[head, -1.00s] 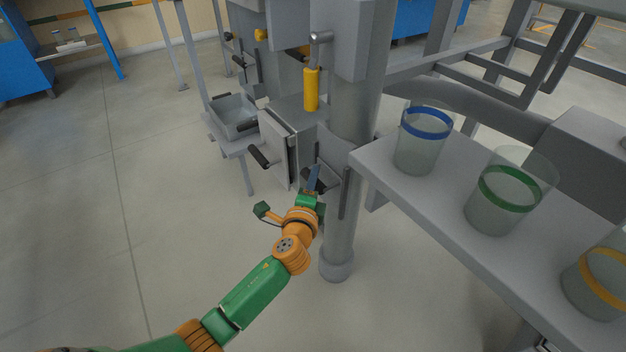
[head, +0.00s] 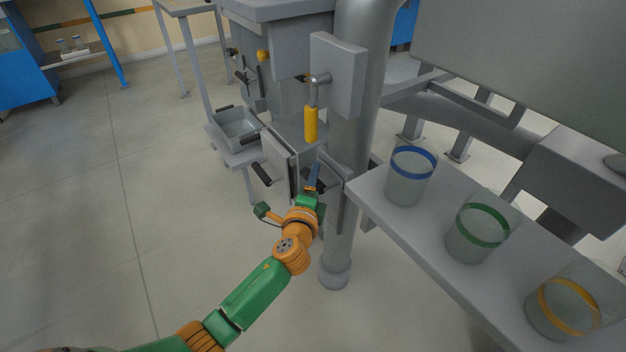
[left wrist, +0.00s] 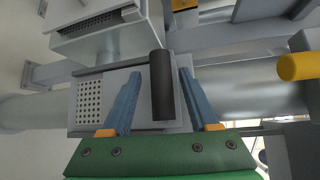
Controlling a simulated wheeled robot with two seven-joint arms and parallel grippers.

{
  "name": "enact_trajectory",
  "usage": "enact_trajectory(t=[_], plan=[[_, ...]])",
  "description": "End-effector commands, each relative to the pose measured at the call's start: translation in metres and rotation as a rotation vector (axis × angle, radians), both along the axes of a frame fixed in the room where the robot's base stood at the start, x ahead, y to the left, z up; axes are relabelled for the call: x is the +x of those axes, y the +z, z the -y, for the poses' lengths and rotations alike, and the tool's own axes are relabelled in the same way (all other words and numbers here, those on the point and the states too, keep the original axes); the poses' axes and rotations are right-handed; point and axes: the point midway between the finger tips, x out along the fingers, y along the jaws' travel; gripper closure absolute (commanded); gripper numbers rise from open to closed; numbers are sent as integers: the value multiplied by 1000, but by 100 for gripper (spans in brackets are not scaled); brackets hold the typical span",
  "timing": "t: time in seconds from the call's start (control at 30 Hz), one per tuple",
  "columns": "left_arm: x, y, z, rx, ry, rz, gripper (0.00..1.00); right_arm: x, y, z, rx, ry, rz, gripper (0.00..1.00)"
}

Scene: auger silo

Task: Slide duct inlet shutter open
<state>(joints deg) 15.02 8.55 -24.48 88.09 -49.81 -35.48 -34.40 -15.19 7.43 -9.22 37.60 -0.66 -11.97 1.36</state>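The duct inlet shutter (left wrist: 105,97) shows in the left wrist view as a grey plate on the duct, with a perforated patch at its left. Its black bar handle (left wrist: 162,85) stands out toward my camera. My left gripper (left wrist: 158,74) is open, with one blue finger on each side of the handle. The right finger looks close to the handle, and a gap shows at the left finger. In the head view my left gripper (head: 313,180) is beside the grey vertical pipe, partly covering the handle (head: 318,187). My right gripper is not in view.
A yellow-handled lever (head: 311,124) hangs above the gripper. A grey door with a black handle (head: 262,174) is to its left, with a metal tray (head: 237,127) behind. A shelf (head: 408,238) with blue-, green- and orange-banded beakers is at right. The floor at left is clear.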

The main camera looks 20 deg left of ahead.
Motion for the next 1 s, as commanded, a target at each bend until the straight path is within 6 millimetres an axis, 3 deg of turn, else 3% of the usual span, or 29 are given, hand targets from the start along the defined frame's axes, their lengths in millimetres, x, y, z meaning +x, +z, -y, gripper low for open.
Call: enact_trajectory(t=[0.17,0.4,0.53,1.0], plan=[[0,0,0,0,0,-1,39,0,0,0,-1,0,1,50],[-48,8,6,-2,0,-4,39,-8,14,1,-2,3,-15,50],[-66,9,9,0,-1,-2,39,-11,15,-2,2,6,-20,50],[-70,9,8,-8,5,-4,39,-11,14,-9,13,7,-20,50]])
